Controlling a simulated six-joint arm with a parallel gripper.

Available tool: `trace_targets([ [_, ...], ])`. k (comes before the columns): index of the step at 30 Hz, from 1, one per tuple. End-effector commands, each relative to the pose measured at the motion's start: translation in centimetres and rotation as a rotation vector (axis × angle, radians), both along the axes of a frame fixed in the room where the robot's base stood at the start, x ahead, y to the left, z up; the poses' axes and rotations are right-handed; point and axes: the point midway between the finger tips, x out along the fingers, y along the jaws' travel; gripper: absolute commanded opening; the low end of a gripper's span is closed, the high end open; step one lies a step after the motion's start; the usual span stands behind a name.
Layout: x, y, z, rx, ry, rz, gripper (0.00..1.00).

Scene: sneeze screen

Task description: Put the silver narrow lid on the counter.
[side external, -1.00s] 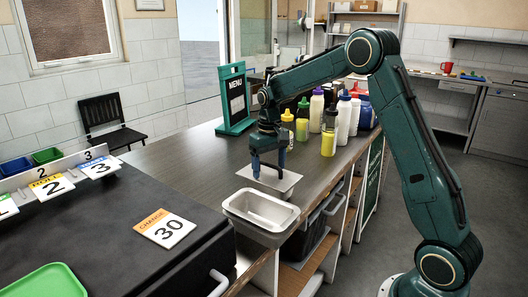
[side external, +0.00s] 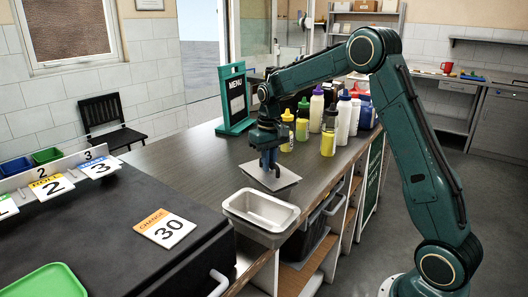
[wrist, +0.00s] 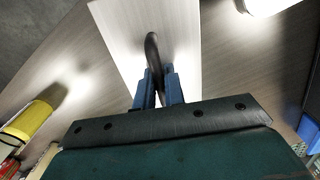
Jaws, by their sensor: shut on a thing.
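The silver narrow lid (side external: 288,180) is a flat, thin rectangular plate just behind an open steel pan in the side view. It also shows in the wrist view as a pale plate (wrist: 120,32) with a dark upright handle (wrist: 152,48). My gripper (side external: 270,164) is above the lid's middle, with its blue fingers (wrist: 160,88) shut on the handle. The lid looks about level. I cannot tell whether its underside touches what lies below. The dark wood-grain counter (side external: 195,160) spreads out behind and to the left of the lid.
The open steel pan (side external: 262,208) sits at the counter's near end. Several bottles, including a yellow one (side external: 328,143), stand to the right behind the lid. A green menu sign (side external: 236,98) stands at the back. The counter's left part is clear.

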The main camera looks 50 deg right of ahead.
Motion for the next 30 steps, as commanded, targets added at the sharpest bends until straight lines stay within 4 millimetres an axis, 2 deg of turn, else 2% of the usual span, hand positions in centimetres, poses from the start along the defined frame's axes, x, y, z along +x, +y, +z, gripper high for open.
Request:
trace_targets([
  [18,0.0,0.0,2.7,-0.001,-0.002,0.000,0.00],
  [30,0.0,0.0,3.2,0.000,-0.001,0.000,0.00],
])
